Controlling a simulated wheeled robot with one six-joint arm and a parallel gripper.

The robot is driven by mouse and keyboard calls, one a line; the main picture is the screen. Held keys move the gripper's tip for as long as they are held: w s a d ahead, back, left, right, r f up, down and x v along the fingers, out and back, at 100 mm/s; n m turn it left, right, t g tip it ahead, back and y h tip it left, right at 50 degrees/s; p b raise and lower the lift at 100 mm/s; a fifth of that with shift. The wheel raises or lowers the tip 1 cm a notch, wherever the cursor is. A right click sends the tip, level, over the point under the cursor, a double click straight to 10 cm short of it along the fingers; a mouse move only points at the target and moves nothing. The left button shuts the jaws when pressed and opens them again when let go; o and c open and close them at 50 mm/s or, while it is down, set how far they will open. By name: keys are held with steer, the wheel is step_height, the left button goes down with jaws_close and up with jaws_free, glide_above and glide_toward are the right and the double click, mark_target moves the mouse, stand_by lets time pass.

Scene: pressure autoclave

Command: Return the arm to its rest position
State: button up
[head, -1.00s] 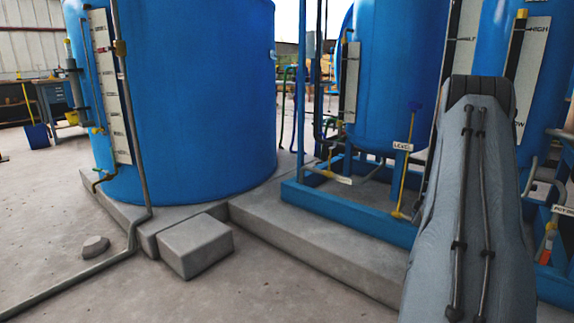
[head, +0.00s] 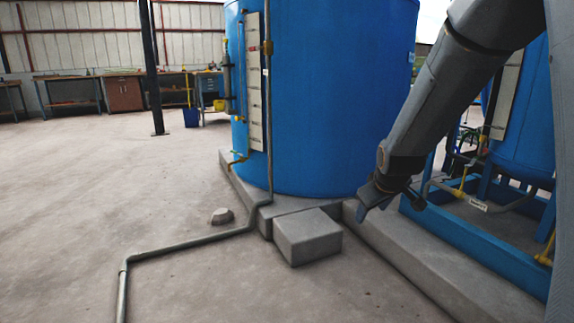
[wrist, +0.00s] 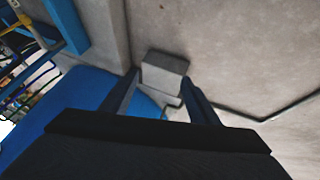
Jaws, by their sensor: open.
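My arm reaches in from the upper right of the head view, and my gripper (head: 374,204) hangs at its end, angled down and left. It appears in front of the concrete plinth and the lower right of the large blue tank (head: 330,100). In the wrist view my gripper (wrist: 160,90) shows two dark fingers spread apart with nothing between them. A grey concrete block (wrist: 164,75) shows beyond the fingertips, apart from them as far as I can tell.
The concrete block (head: 307,237) stands against the plinth (head: 400,258). A grey pipe (head: 190,243) runs low across the floor. A blue steel frame (head: 450,230) carries another tank at right. Open floor (head: 80,200) lies at left, with workbenches (head: 70,95) far back.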

steer(key=s+a+r+g+y, duration=0.2)
steer(key=s+a+r+g, duration=0.1)
steer(key=s+a, duration=1.45)
steer(key=s+a+n+g, duration=0.15)
steer(key=s+a, duration=0.25)
steer(key=s, duration=0.8)
steer(key=s+a+g, duration=0.3)
steer(key=s+a, duration=0.1)
steer(key=s, duration=0.7)
steer(key=d+r+m+p, duration=0.2)
steer(key=d+r+p, duration=0.5)
steer(key=p, duration=0.5)
steer(key=d+r+m+h+p, duration=0.1)
steer(key=d+r+p, duration=0.5)
steer(key=r+p, duration=0.6)
steer(key=d+r+m+p, duration=0.3)
steer(key=d+r+p, duration=0.4)
steer(key=r+p, duration=0.3)
steer(key=p, duration=0.4)
steer(key=shift+d+m, duration=0.3)
steer(key=shift+m, duration=0.05)
